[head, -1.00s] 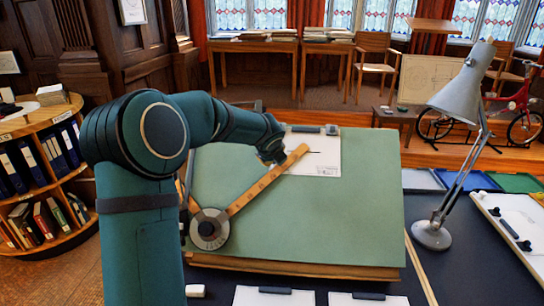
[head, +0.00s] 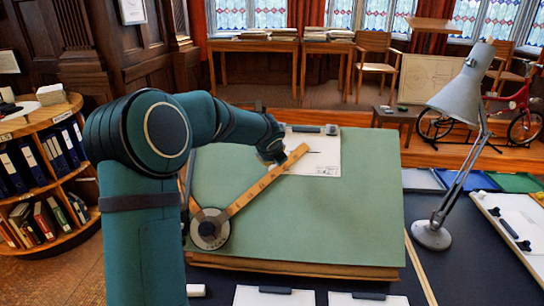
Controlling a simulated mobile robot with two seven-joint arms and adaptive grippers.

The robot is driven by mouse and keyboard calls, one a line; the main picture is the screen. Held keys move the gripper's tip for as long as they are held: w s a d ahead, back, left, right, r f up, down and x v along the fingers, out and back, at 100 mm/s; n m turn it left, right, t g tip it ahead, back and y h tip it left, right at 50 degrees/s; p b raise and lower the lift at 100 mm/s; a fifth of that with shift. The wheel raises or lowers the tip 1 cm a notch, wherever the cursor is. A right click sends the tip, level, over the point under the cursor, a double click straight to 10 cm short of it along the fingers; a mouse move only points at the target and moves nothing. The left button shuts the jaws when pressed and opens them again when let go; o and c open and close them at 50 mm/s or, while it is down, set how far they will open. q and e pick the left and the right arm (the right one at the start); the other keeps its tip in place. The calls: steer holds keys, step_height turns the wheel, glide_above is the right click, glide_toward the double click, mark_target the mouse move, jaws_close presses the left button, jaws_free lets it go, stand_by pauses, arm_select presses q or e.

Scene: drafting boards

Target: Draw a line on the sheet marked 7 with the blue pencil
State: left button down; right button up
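A white sheet (head: 322,165) lies clipped at its top edge to the tilted green drafting board (head: 330,220). A short dark line shows on the sheet, and small print is at its lower right. No number 7 can be read. My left arm reaches over the board's upper left, and its wrist end is beside the sheet's left edge. The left gripper's fingers are hidden by the wrist, so its state does not show. No blue pencil can be made out. My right gripper is out of view.
A wooden drafting arm (head: 262,185) with a round head (head: 209,229) crosses the board and overlaps the sheet's left part. A grey lamp (head: 463,100) stands at right. More clipped sheets (head: 275,297) lie at the front. Blue (head: 470,180) and green trays (head: 515,183) lie at back right.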

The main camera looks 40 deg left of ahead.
arm_select(q)
steer(key=shift+w+a+f, duration=0.1)
steer(key=shift+w+f, duration=0.1)
stand_by(0.5)
steer(key=shift+w+d+r+p, duration=0.25)
steer(key=shift+w+r+p, duration=0.1)
steer(key=shift+w+p, duration=0.2)
stand_by(0.7)
steer(key=shift+w+d+r, duration=0.1)
steer(key=shift+w+r, duration=0.1)
steer(key=shift+w, duration=0.05)
steer(key=shift+w+d+r+p, duration=0.3)
steer(key=shift+w+r+p, duration=0.1)
steer(key=shift+w+p, duration=0.4)
steer(key=shift+w+d+r+p, duration=0.25)
steer(key=shift+w+r+p, duration=0.15)
steer(key=shift+w+p, duration=0.35)
stand_by(1.3)
steer(key=shift+w+d+r+p, duration=0.35)
steer(key=shift+w+r+p, duration=0.25)
steer(key=shift+p, duration=0.4)
steer(key=shift+w+d+r+p, duration=0.35)
steer(key=shift+w+p, duration=0.4)
steer(key=shift+p, duration=0.2)
stand_by(1.0)
